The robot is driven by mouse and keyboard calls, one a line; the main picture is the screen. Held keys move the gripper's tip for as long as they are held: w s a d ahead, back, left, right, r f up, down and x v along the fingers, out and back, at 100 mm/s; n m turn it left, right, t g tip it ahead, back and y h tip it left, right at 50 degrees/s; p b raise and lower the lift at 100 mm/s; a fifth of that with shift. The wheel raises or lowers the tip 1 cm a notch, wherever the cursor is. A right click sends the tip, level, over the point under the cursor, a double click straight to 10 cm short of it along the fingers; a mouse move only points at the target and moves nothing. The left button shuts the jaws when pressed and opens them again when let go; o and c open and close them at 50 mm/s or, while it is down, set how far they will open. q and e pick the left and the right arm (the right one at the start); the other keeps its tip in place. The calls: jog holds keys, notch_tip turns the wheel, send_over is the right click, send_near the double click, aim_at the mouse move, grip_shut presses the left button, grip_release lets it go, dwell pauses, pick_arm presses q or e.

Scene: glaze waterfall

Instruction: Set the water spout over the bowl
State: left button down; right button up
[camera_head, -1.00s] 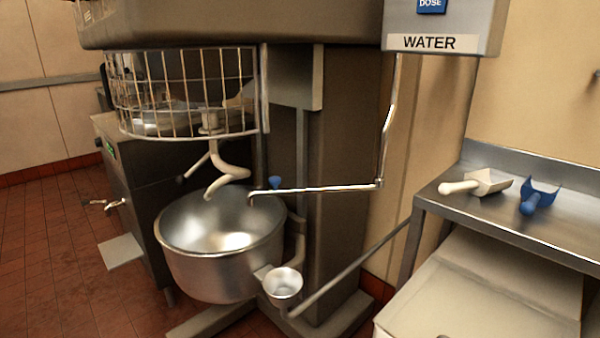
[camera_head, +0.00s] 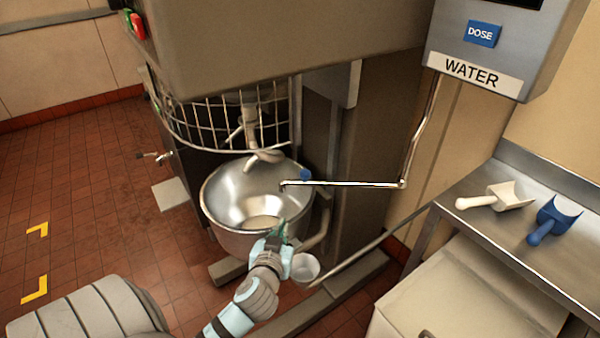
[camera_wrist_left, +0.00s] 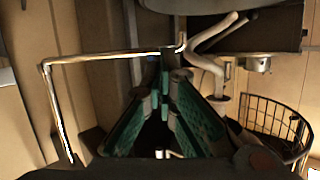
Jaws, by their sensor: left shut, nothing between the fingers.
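The water spout (camera_head: 345,184) is a thin metal pipe that drops from the grey WATER box (camera_head: 478,72) and bends left. In the head view its tip overlaps the right part of the steel mixer bowl (camera_head: 225,195). My left gripper (camera_head: 281,233) is shut and empty, in front of the bowl's near right rim and below the spout in the picture. In the left wrist view, the shut green fingers (camera_wrist_left: 167,58) overlap the spout (camera_wrist_left: 110,57) near its tip; I cannot tell whether they touch. My right gripper is not in view.
The mixer's wire guard (camera_head: 215,122) and hook (camera_head: 262,158) are above the bowl. A steel shelf (camera_head: 490,238) at right holds a white scoop (camera_head: 497,197) and a blue scoop (camera_head: 553,220). Floor at left is clear.

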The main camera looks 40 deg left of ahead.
aim_at(302, 176)
pick_arm(q)
jog(key=shift+t, duration=0.9)
jog(key=w+a, duration=0.2)
jog(key=w, duration=0.3)
jog(key=w+a+r, duration=0.1)
jog(key=w+a, duration=0.1)
jog(key=w, duration=0.3)
jog(key=w+a+r, duration=0.1)
jog(key=w+a, duration=0.1)
jog(key=w, duration=0.2)
jog(key=shift+w+a, duration=0.2)
jog(key=shift+w, duration=0.2)
